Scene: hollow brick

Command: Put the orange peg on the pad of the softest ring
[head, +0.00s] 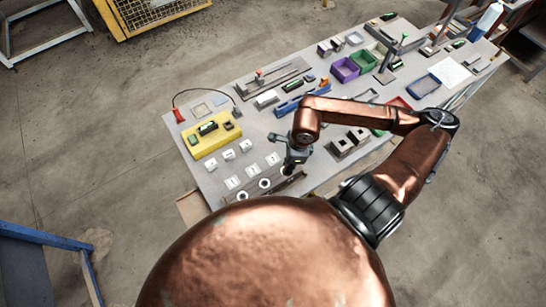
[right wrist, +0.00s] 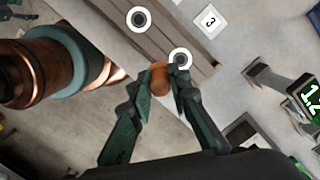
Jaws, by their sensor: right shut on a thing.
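My right gripper (right wrist: 166,78) is shut on the orange peg (right wrist: 159,75), whose rounded end shows between the fingertips in the right wrist view. In the head view the right gripper (head: 293,158) is over the near edge of the table, and the peg cannot be made out. White rings with dark centres sit on a brown strip: one ring (right wrist: 180,59) is right by the fingertips, another (right wrist: 139,19) farther off. They also show in the head view (head: 242,195). A white pad marked 3 (right wrist: 210,20) lies beside the strip. My left gripper is not in view.
Several white pads and blocks (head: 232,182) lie in rows left of the gripper. A yellow tray (head: 194,151) holds small parts behind them. Grey square blocks (head: 341,147) stand to the right. Purple (head: 344,69) and green bins stand at the back. A green numeric display (right wrist: 309,98) is near the right.

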